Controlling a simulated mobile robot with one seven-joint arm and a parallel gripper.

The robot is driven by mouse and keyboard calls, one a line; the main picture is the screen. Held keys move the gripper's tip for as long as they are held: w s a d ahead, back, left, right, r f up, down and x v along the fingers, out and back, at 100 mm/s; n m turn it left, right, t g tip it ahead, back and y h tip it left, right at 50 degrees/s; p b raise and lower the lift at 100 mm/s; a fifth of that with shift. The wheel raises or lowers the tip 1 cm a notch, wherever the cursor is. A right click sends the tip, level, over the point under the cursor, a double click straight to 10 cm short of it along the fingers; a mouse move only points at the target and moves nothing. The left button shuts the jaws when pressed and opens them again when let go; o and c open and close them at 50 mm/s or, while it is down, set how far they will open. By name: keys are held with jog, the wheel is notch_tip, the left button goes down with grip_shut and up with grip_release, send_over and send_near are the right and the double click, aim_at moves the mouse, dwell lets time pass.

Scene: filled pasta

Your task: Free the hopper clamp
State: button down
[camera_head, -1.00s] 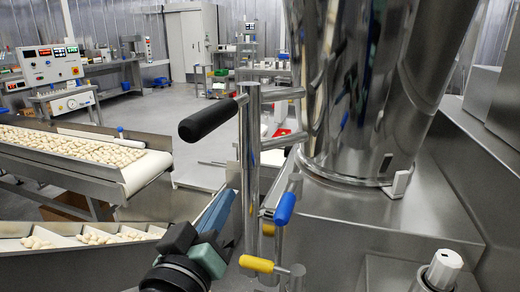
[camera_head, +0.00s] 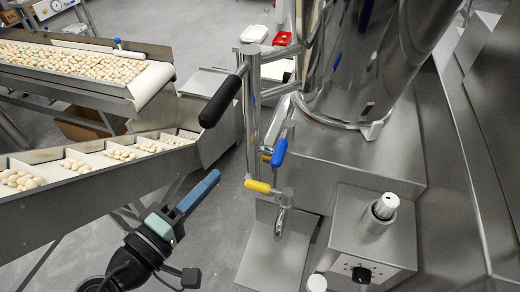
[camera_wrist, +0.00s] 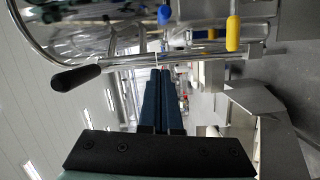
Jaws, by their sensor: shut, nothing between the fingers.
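The shiny steel hopper (camera_head: 355,60) stands at the upper right of the head view. Beside it is an upright steel post (camera_head: 251,105) with a black-gripped handle (camera_head: 220,101), a blue-tipped lever (camera_head: 279,152) and a yellow-tipped lever (camera_head: 258,186). Which of these is the clamp I cannot tell. My gripper (camera_head: 213,178) is shut and empty, left of the yellow lever and apart from it. In the wrist view my shut fingers (camera_wrist: 161,73) point toward the post; the black handle (camera_wrist: 76,77) is left, the blue lever (camera_wrist: 164,15) above, the yellow lever (camera_wrist: 232,33) upper right.
A conveyor (camera_head: 148,84) with filled pasta and a compartmented trough (camera_head: 108,162) lie to the left. A steel control box (camera_head: 345,230) with knobs stands lower right. A bare metal plate (camera_head: 270,260) sits below the levers. Open grey floor (camera_head: 205,225) lies around my gripper.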

aim_at(283, 148)
jog(key=w+d+f+p, duration=0.1)
jog(key=w+d+p, duration=0.2)
jog(key=w+d, duration=0.4)
jog(key=shift+w+d+f+p, duration=0.2)
jog(key=shift+d+p, duration=0.1)
jog(key=shift+d, duration=0.7)
jog(key=shift+s+d+r, duration=0.1)
jog(key=shift+d, duration=0.05)
jog(key=shift+s+d+n+t+y, duration=0.2)
jog(key=shift+n+t+y, duration=0.1)
jog(key=shift+y, duration=0.2)
